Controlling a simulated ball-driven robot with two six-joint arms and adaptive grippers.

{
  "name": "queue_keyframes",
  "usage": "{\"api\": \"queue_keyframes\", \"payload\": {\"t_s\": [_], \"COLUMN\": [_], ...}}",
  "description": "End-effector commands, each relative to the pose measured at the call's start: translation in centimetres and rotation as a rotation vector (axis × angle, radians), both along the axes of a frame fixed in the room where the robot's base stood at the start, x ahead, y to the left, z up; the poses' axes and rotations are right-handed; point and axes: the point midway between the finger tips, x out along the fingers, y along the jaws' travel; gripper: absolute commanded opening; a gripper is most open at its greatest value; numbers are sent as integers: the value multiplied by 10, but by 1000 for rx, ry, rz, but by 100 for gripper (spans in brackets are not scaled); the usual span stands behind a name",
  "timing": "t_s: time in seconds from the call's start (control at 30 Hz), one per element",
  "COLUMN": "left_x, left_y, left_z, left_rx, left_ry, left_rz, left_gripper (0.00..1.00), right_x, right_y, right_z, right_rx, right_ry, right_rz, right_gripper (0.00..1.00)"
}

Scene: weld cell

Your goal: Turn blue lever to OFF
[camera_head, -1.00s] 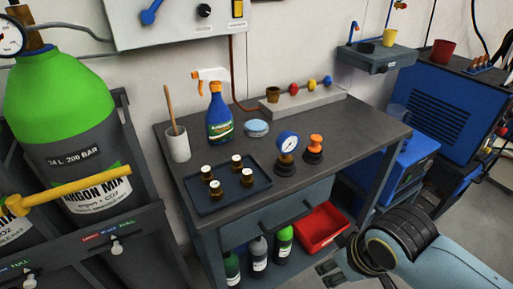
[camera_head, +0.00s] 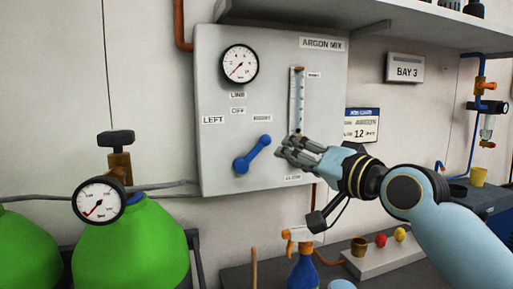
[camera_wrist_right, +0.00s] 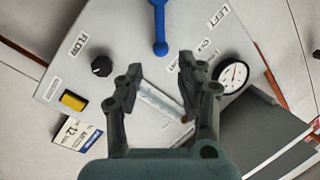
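The blue lever (camera_head: 253,154) is on the grey argon panel (camera_head: 222,160). Its round end is at lower left and its arm slants up to the right. Small labels sit above it; one to its upper left reads LEFT and another seems to read OFF. In the right wrist view the lever (camera_wrist_right: 159,25) shows at the top, beyond the fingertips. My right gripper (camera_head: 283,148) is just right of the lever, near the panel. In the right wrist view my gripper (camera_wrist_right: 160,66) is open and empty, apart from the lever. My left gripper is out of view.
A gauge (camera_head: 240,64) and a flow tube (camera_head: 297,100) are on the panel. A black knob (camera_wrist_right: 102,66) and yellow switch (camera_wrist_right: 73,101) show in the wrist view. Green cylinders (camera_head: 135,250) stand lower left; a spray bottle (camera_head: 304,270) stands below on the bench.

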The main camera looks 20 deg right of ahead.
Motion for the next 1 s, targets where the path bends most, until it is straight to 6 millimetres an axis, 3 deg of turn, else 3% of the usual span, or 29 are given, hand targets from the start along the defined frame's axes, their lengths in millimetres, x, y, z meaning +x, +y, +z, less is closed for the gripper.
{"api": "queue_keyframes", "payload": {"t_s": [0.2, 0.3, 0.5, 0.67, 0.9, 1.0], "left_x": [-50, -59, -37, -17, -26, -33], "left_y": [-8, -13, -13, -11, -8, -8], "left_z": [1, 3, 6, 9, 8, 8], "left_rx": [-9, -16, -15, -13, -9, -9], "left_ry": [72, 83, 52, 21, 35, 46], "left_rz": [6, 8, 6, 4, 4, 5], "left_gripper": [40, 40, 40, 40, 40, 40], "right_x": [38, 57, 85, 95, 95, 95], "right_y": [12, 19, 28, 31, 31, 31], "right_z": [2, 1, 0, 0, -1, -1], "right_rx": [4, 2, -1, -3, -4, -4], "right_ry": [1, 2, 3, 3, 2, 2], "right_rz": [0, 0, 1, 1, 1, 1], "right_gripper": [38, 38, 38, 38, 38, 28]}}
